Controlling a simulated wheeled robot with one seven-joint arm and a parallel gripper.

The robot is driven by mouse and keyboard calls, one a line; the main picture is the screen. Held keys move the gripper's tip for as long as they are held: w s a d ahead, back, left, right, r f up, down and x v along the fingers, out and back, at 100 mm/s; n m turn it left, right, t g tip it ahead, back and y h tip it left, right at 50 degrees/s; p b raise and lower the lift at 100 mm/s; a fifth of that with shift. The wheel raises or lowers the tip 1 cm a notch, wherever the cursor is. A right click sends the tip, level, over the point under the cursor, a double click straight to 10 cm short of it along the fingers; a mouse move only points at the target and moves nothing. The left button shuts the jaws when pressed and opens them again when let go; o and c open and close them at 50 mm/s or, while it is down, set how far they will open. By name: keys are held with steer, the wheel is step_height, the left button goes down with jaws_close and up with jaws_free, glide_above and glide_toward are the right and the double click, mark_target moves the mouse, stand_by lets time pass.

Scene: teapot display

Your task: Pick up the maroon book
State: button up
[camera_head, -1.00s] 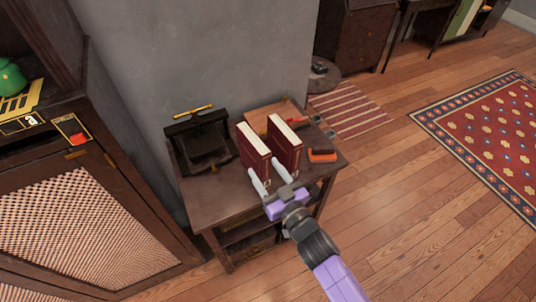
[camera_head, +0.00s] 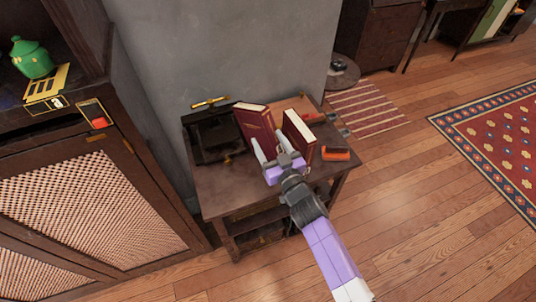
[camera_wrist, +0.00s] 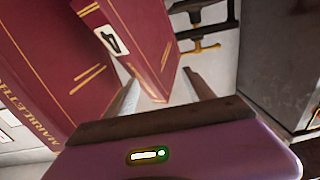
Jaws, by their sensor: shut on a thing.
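Two maroon books with pale page edges are at the small dark table (camera_head: 215,190). The left maroon book (camera_head: 255,124) is tilted in the head view; it also shows in the wrist view with a white label marked 4 (camera_wrist: 145,38). My gripper (camera_head: 269,147) is shut on this book near its lower end. In the wrist view the gripper fingers (camera_wrist: 162,84) lie on either side of the book's narrow corner. The right maroon book (camera_head: 299,136) stands beside it, apart from the fingers, with gold lettering in the wrist view (camera_wrist: 35,65). Whether the held book touches the table is unclear.
A black device with brass parts (camera_head: 212,133) stands left of the books, close to the held one. An orange and black object (camera_head: 336,154) lies at the right table edge. A grey wall (camera_head: 240,45) rises behind. A wooden cabinet (camera_head: 90,195) stands at left.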

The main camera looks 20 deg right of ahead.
steer(key=shift+s+a+f, duration=0.1)
steer(key=shift+a+f, duration=0.05)
steer(key=shift+f, duration=0.4)
steer(key=shift+c, duration=0.3)
jaws_close()
stand_by(0.5)
steer(key=shift+r, duration=0.25)
